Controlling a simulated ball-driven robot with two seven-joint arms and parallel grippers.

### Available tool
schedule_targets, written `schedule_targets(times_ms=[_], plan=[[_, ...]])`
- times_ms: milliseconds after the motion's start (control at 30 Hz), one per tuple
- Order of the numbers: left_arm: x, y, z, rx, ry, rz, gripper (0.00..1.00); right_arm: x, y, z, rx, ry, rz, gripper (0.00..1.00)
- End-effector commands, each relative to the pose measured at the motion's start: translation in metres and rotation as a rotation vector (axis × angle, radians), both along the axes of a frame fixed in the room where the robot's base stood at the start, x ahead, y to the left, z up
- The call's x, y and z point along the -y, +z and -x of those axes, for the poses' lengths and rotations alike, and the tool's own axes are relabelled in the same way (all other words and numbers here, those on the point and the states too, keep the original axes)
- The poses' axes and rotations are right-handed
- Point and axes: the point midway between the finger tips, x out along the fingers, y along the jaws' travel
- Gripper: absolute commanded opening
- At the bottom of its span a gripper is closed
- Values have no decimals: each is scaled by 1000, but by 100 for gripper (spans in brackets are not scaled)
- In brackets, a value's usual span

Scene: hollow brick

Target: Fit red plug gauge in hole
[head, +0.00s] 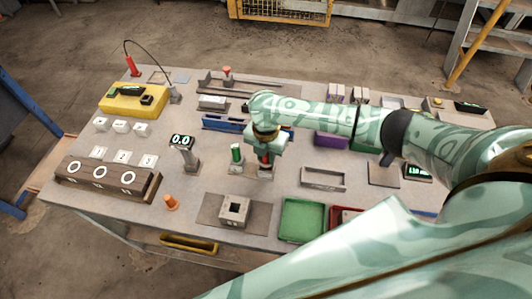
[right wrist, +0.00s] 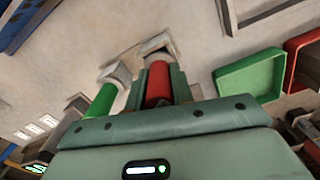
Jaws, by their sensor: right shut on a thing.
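The red plug gauge (head: 265,160) is between the jaws of my right gripper (head: 264,153). It also shows in the right wrist view (right wrist: 158,84), with a finger on each side. Its lower end is at a grey holder (right wrist: 158,45); I cannot tell whether it sits in the holder or just above it. The green plug gauge (head: 237,153) stands in its own holder just to the left. The hollow brick (head: 234,210), with a square hole in its top, sits on a dark mat (head: 208,215) nearer the front edge, apart from the gripper. My left gripper is not in view.
A green tray (head: 303,220) and a red tray (head: 342,216) lie front right. A small display post (head: 182,145) stands to the left, an orange peg (head: 171,202) front left. A blue rail (head: 222,124) lies behind. Clear tabletop lies around the brick's mat.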

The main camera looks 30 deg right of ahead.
Motion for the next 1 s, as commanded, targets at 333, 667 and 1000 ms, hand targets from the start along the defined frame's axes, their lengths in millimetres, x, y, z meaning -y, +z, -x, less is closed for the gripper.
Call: schedule_targets(times_ms=[333, 667, 1000], plan=[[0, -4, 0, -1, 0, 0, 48, 0, -7, 0, 0, 0, 0, 0], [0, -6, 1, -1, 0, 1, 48, 0, -11, 0, 1, 0, -1, 43], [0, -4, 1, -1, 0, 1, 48, 0, -8, 0, 0, 0, 0, 49]])
